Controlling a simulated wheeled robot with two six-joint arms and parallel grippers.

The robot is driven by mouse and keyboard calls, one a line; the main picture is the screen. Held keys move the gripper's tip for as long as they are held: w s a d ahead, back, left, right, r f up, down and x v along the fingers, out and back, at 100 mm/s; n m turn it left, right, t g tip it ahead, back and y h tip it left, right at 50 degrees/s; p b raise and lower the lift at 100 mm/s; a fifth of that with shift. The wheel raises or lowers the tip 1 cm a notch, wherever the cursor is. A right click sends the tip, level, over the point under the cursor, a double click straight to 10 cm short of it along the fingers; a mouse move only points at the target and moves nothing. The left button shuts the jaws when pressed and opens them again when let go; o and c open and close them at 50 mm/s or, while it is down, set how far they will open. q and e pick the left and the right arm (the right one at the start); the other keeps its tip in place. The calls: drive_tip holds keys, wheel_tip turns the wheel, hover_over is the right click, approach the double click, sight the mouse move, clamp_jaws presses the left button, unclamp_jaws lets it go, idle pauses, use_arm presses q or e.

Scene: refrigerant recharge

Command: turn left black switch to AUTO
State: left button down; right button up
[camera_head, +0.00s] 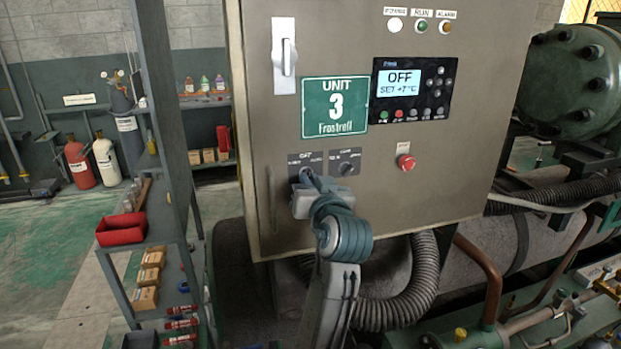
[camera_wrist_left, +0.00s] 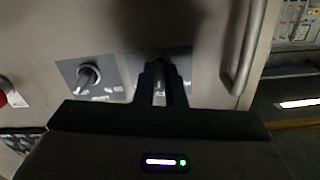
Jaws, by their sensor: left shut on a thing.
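The left black switch sits on a dark plate (camera_head: 307,157) on the front of the grey control cabinet, labelled OFF at the top. My left gripper (camera_head: 307,179) is at this switch and shut on it, with its arm coming up from below.
A red emergency button (camera_head: 406,162) is to the right. The display (camera_head: 411,89) reads OFF, SET +7°C. A shelf rack with a red bin (camera_head: 122,230) stands left. A corrugated hose (camera_head: 420,285) hangs below the cabinet.

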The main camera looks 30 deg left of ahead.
use_arm(q)
drive_tip(key=shift+r, duration=0.15)
drive_tip(key=m+p, duration=0.2)
drive_tip(key=shift+r+p, duration=0.1)
drive_tip(key=shift+p, duration=0.25)
idle(0.3)
idle(0.3)
